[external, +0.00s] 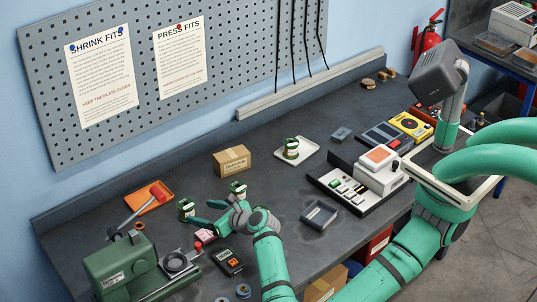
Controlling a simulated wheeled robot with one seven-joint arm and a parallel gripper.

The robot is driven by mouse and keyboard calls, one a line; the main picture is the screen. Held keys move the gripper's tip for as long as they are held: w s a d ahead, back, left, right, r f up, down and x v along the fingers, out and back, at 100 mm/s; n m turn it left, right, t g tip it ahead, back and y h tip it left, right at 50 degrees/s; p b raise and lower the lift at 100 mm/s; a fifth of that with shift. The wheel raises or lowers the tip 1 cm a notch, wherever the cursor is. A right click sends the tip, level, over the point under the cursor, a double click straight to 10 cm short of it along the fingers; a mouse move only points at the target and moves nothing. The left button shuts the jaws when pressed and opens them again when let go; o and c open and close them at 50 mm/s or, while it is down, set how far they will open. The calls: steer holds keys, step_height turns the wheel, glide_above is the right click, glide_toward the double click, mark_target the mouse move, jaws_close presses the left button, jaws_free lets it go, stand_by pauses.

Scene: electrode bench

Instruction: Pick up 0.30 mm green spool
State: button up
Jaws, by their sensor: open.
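Three small green-and-white spools show in the external view. One spool (187,209) stands on the dark bench just beyond my fingertips. A second spool (238,188) stands behind my gripper, close to its wrist side, with its lower part partly hidden. A third spool (291,148) sits on a white dish (309,153) farther back. The size labels are too small to read, so I cannot tell which is 0.30 mm. My gripper (206,212) is open and empty, low over the bench, with its fingers pointing left toward the first spool.
An orange tray with a hammer (149,197) lies behind left. A green machine (119,267) stands at front left. A black meter (229,261) lies below my gripper. A cardboard box (232,160), a grey tray (319,215) and a white instrument (379,172) stand behind and right.

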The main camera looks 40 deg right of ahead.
mark_target(191, 209)
steer(key=x, duration=0.9)
steer(key=shift+w+f, duration=0.15)
steer(key=shift+w, duration=0.05)
steer(key=c, duration=1.5)
